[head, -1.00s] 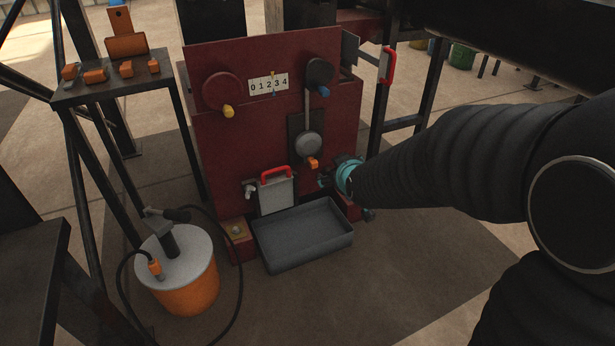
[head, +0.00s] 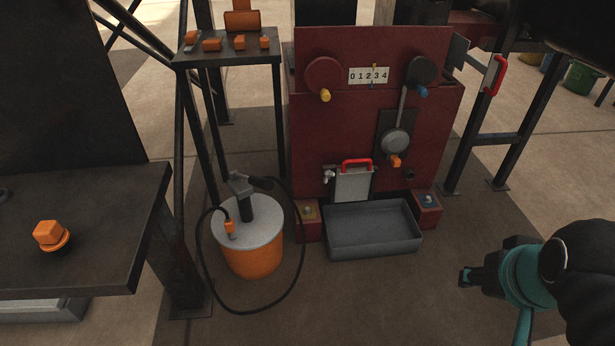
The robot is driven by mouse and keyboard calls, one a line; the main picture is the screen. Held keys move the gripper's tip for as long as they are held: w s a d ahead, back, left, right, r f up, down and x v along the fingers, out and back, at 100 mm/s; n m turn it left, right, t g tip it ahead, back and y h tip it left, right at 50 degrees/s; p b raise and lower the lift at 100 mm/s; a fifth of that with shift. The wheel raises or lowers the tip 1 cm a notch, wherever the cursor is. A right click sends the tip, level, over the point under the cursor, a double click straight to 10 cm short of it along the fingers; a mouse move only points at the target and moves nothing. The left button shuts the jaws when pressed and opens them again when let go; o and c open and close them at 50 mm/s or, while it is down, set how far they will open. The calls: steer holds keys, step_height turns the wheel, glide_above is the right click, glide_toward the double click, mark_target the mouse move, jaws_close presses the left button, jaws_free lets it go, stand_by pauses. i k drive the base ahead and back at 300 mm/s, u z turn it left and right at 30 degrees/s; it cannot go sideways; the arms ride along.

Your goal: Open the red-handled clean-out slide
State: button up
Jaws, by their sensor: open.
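The clean-out slide (head: 353,186) is a pale upright plate low on the front of the dark red press (head: 365,125). Its red handle (head: 357,162) is along its top edge. A dark gap shows around the top of the plate, and a small tap is at its left. My gripper (head: 464,281) is at the lower right, open and empty, pointing left. It is well apart from the slide, to the right of the tray and in front of the press. The finger details are small and dark.
A grey tray (head: 372,246) lies on the floor below the slide. An orange drum (head: 252,259) with a looping black hose stands left. A second red handle (head: 497,76) is on a panel at upper right. A dark table (head: 105,235) is at near left. Floor between gripper and tray is clear.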

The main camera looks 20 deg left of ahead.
mark_target(352, 183)
steer(key=u, duration=0.75)
steer(key=k, duration=0.55)
steer(key=z, duration=0.55)
steer(key=i, duration=1.1)
steer(key=z, duration=0.45)
